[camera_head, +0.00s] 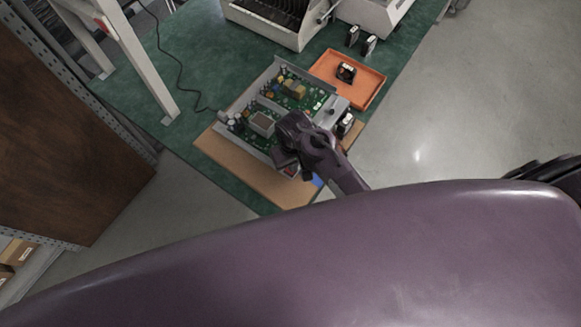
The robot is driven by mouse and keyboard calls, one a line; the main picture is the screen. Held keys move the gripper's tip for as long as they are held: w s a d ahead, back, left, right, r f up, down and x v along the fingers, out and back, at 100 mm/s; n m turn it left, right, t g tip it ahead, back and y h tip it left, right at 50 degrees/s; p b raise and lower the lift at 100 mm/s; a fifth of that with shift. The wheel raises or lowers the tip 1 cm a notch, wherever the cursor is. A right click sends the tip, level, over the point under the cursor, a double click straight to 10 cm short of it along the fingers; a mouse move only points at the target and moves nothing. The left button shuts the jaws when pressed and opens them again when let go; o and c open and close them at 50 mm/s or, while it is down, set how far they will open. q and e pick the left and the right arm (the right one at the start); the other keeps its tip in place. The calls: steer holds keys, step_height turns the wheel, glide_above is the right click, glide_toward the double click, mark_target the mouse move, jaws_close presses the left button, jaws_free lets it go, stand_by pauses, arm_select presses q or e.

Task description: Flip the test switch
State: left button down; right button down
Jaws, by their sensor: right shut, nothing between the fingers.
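An open electronics unit (240,112) with green circuit boards in a grey metal tray lies on a tan board (240,173) on the green bench. My right gripper (284,159) is shut and empty over the near right part of the unit. It hides part of the boards and the unit's near edge. A small red part (290,171) shows just below the gripper at that edge; I cannot tell whether it is the test switch or whether the gripper touches it. My left gripper is not in view.
An orange tray (369,89) holding a small black part (346,72) lies behind the unit. Light-coloured equipment (290,35) stands at the back. A white frame post (140,65) and a black cable are at left. Green bench surface (215,62) is free behind the unit.

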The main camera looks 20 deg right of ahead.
steer(key=shift+f+b, duration=0.4)
steer(key=shift+f, duration=0.55)
stand_by(0.4)
step_height(320, 180, up, 2)
steer(key=shift+r+p, duration=0.2)
steer(key=shift+p, duration=0.9)
steer(key=shift+r, duration=2.3)
